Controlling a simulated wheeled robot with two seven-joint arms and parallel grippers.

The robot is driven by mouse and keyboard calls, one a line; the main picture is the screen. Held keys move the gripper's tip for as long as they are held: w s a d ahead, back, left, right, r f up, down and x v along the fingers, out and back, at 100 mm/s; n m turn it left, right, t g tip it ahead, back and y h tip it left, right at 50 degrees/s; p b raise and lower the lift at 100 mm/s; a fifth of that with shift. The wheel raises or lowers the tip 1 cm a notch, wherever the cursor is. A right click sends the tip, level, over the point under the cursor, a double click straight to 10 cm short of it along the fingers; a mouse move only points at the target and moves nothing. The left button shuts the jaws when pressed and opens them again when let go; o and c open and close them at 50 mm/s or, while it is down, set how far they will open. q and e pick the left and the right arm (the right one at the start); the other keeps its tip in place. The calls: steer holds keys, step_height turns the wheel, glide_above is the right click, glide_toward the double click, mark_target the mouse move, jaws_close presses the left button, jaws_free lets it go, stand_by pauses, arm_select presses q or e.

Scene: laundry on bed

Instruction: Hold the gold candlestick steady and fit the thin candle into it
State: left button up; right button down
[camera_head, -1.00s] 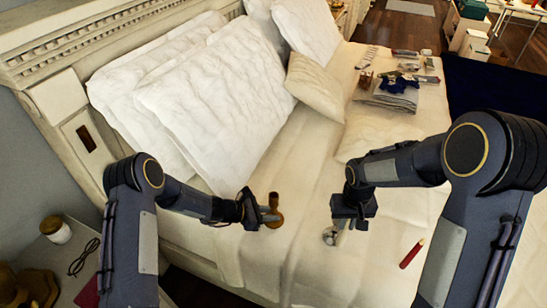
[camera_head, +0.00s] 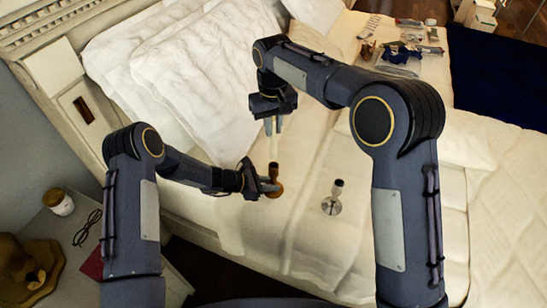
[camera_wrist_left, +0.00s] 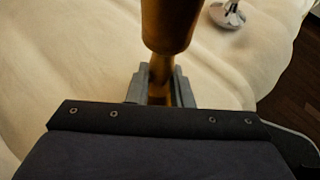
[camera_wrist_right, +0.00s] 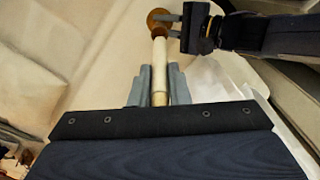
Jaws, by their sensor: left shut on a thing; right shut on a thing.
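My left gripper (camera_head: 268,185) is shut on the gold candlestick (camera_head: 275,173), which stands upright on the bed. In the left wrist view the candlestick's wide upper part (camera_wrist_left: 170,25) rises above the jaws. My right gripper (camera_head: 273,118) is shut on a thin cream candle (camera_head: 273,148), held roughly upright directly above the candlestick. The right wrist view shows the candle (camera_wrist_right: 159,65) lined up with the gold candlestick (camera_wrist_right: 158,24). The candle's lower end is at or very near the candlestick's top; I cannot tell whether it is inside.
A silver candlestick (camera_head: 332,204) stands on the bed to the right. White pillows (camera_head: 205,85) lie behind. Folded clothes and small items (camera_head: 405,55) lie at the far right. A nightstand (camera_head: 75,285) with a jar (camera_head: 60,203) and glasses is at lower left.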

mark_target(274, 145)
step_height(274, 145, down, 8)
steer(key=shift+r, duration=0.2)
steer(key=c, duration=1.4)
jaws_free()
steer(key=shift+o, duration=0.2)
